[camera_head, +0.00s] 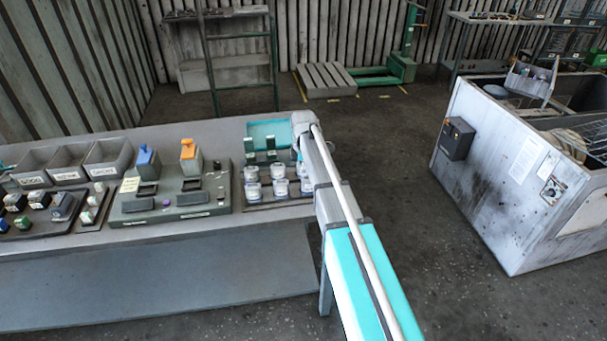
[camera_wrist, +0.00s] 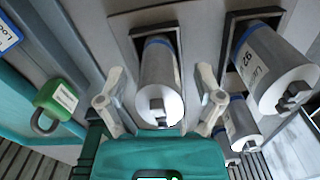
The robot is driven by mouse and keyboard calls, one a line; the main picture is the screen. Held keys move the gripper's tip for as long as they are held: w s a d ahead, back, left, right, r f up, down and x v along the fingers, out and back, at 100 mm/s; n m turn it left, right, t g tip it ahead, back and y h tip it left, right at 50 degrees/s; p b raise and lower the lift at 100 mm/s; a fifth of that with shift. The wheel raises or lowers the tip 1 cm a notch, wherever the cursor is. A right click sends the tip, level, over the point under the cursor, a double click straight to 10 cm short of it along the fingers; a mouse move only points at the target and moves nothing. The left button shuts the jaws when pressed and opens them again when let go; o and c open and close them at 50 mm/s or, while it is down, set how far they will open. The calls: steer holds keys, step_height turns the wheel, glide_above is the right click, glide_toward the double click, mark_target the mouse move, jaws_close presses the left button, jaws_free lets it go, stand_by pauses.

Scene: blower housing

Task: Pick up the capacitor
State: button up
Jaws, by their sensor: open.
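The capacitors are white cylinders with blue bands, standing in a dark holder (camera_head: 262,206) at the right end of the bench. In the wrist view one capacitor (camera_wrist: 161,85) stands between the two fingers of my gripper (camera_wrist: 160,78), which is open. A finger is on each side of it, with a gap visible on both sides. A second capacitor (camera_wrist: 268,72) and a third (camera_wrist: 240,125) are to the right, outside the fingers. In the head view, capacitors (camera_head: 251,191) show left of my arm, which hides my gripper and part of the holder.
A teal tray (camera_head: 268,123) is behind the holder. A green padlock (camera_wrist: 62,103) is left of my gripper in the wrist view. A green-grey test fixture (camera_head: 215,206) and grey bins (camera_head: 107,155) are further left. A worn metal housing (camera_head: 505,160) stands across clear floor to the right.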

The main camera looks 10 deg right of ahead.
stand_by(0.6)
steer(key=c, duration=1)
